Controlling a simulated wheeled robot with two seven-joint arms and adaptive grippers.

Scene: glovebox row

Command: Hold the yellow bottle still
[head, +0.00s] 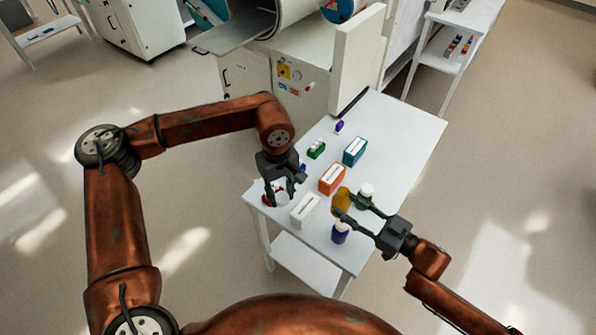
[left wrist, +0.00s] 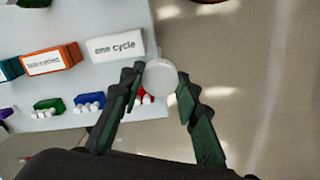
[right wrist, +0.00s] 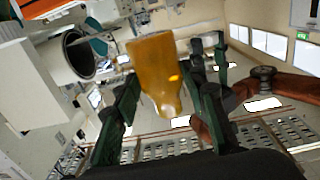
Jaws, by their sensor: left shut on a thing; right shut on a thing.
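The yellow bottle (head: 342,199) is over the white bench. In the right wrist view the yellow bottle (right wrist: 156,70) fills the space between the fingers, its narrower end toward the bottom of the picture. My right gripper (head: 346,206) is shut on it. My left gripper (head: 281,198) is at the bench's left edge, shut on a white round piece that looks like a cap (head: 281,200). The cap (left wrist: 160,76) shows between the fingertips in the left wrist view. What lies under the cap is hidden.
The white bench (head: 398,130) carries a white box (head: 305,209), an orange box (head: 332,179), a teal box (head: 355,151) and small coloured racks. A green bottle with a white cap (head: 365,190) and a blue bottle (head: 340,233) stand near my right gripper. The bench's far right is clear.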

